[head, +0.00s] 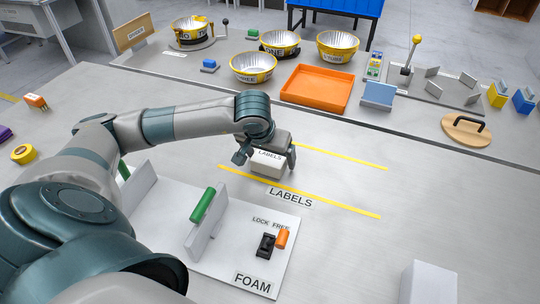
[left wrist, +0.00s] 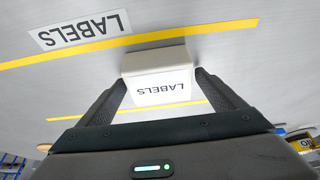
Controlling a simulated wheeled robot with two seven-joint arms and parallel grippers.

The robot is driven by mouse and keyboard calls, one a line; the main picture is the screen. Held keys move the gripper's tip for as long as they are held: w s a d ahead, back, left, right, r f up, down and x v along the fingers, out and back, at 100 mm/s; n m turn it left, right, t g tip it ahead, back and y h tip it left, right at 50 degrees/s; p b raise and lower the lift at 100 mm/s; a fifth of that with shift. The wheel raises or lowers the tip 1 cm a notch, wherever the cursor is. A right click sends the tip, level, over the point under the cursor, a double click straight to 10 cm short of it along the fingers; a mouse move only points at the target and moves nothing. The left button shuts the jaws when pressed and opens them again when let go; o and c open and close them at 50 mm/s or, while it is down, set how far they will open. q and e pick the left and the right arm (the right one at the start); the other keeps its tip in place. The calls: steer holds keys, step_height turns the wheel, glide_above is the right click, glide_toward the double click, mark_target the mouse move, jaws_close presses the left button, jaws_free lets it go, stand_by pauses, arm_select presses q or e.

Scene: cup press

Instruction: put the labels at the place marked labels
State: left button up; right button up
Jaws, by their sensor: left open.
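The labels are a small white box (head: 268,167) with the word LABELS on it. It sits between the two yellow lines, at the left part of the marked place (head: 340,180), whose LABELS sign lies by the near line. My left gripper (head: 267,158) is over the box with a finger at either side. In the left wrist view the box (left wrist: 159,80) is between the fingertips, and the jaws are open. Whether a finger touches the box cannot be told. My right gripper is not in view.
A white fixture marked FOAM (head: 220,250) with a green handle (head: 202,205) and a lock lever stands nearer. An orange tray (head: 316,90) and several yellow-rimmed bowls are on the far table. A white block (head: 428,284) stands at the lower right.

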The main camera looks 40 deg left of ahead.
arm_select(q)
steer(key=b+v, duration=0.1)
steer(key=v, duration=1.1)
